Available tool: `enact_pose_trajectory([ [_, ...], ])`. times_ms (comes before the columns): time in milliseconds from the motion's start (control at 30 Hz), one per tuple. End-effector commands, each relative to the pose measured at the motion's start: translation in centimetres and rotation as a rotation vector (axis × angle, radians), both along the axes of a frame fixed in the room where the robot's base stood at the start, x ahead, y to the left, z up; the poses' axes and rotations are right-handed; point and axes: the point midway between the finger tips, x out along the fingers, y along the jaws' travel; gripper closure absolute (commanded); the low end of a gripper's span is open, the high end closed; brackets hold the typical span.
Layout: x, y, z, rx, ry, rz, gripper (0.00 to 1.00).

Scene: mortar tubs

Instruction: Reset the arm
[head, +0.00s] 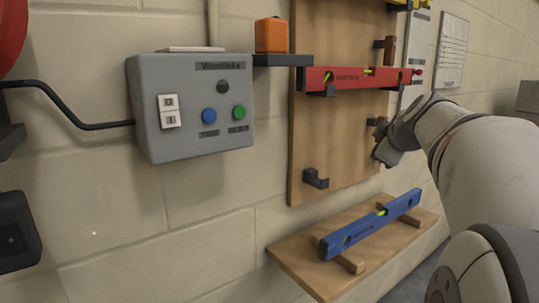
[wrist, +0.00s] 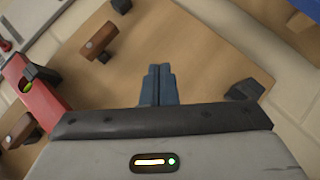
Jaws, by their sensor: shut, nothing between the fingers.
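My gripper (head: 381,154) is at the right of the wooden board in the head view, in front of its lower part. In the wrist view its two dark fingers (wrist: 158,84) are together with nothing between them. My pale arm comes in from the right edge of the head view. The gripper covers part of the board behind it.
A red level (head: 345,78) rests on hooks on the wooden board (head: 335,140); an empty hook (head: 316,179) sits below. A blue level (head: 370,225) lies on a wooden shelf (head: 290,262). A grey control box (head: 190,105) hangs left, an orange block (head: 271,35) above.

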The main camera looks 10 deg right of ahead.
Motion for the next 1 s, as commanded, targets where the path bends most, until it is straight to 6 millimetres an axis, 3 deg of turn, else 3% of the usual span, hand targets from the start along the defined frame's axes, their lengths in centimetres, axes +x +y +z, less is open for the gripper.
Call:
enact_pose_trajectory([
  [167, -0.4, 2.5, 1.5, 0.079, 0.042, -0.002, 1.00],
  [467, -4.0, 10.9, 3.3, 0.349, 0.231, -0.072, 1.00],
  [700, -8.7, 16.5, 4.5, 0.509, 0.401, -0.188, 1.00],
  [1000, -16.1, 21.2, 6.7, 0.619, 0.590, -0.396, 1.00],
])
